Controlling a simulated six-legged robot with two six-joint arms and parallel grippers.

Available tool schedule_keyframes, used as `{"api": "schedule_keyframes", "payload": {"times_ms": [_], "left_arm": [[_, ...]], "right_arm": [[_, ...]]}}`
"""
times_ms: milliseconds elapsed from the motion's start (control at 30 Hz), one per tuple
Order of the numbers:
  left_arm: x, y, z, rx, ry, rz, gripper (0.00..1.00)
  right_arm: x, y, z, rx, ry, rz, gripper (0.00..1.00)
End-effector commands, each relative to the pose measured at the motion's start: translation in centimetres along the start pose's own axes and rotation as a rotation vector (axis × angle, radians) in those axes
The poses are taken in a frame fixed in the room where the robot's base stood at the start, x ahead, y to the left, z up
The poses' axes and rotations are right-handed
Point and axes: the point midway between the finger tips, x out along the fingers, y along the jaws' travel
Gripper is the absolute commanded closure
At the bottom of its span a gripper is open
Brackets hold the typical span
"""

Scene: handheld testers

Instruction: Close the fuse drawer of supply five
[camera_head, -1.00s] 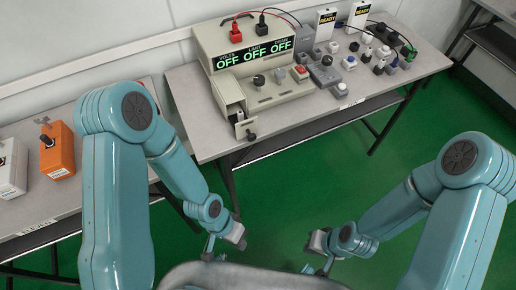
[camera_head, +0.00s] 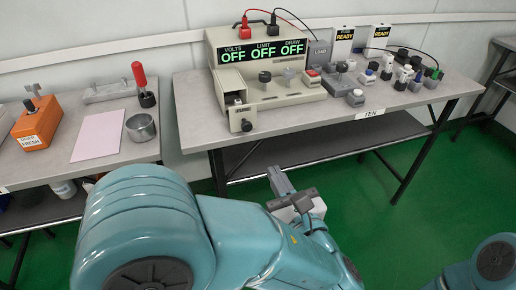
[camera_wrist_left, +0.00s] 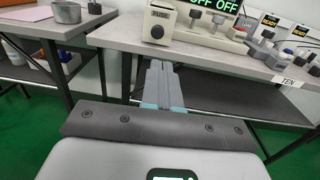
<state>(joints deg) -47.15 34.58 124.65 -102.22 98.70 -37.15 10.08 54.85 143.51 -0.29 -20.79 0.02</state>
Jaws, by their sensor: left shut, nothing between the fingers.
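A beige power supply (camera_head: 275,95) stands on the grey table, its green displays reading OFF. Its fuse drawer (camera_head: 241,120), with a dark knob, sticks out at the lower left of its front. In the left wrist view the drawer's front (camera_wrist_left: 154,32) is labelled FUSE and lies just beyond my fingertips, with a gap between. My left gripper (camera_head: 279,180) is shut and empty, in front of the table edge, below and right of the drawer; its closed fingers (camera_wrist_left: 160,70) also show in the left wrist view. My right gripper is out of view.
The table edge carries a label TEN (camera_head: 370,114). Red and black leads run from the supply's top. Several small testers (camera_head: 400,75) stand to the right. A left table holds an orange box (camera_head: 38,122), a pink sheet (camera_head: 98,136) and a metal cup (camera_head: 140,127).

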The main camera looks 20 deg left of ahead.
Motion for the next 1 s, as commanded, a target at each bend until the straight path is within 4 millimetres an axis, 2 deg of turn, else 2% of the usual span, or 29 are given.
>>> {"api": "schedule_keyframes", "payload": {"times_ms": [400, 600, 800, 1000], "left_arm": [[8.9, 0.3, -0.1, 0.000, 0.006, 0.009, 1.00], [12.1, 0.2, -0.1, 0.002, 0.005, 0.006, 1.00], [13.5, 0.0, -0.1, 0.001, 0.005, 0.004, 1.00], [13.6, 0.0, -0.1, 0.001, 0.005, 0.003, 1.00]], "right_arm": [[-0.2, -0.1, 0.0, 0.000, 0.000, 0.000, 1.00], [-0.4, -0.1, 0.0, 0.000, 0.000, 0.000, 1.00], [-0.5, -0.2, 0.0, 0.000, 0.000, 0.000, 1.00], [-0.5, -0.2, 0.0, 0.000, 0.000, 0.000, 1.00]]}}
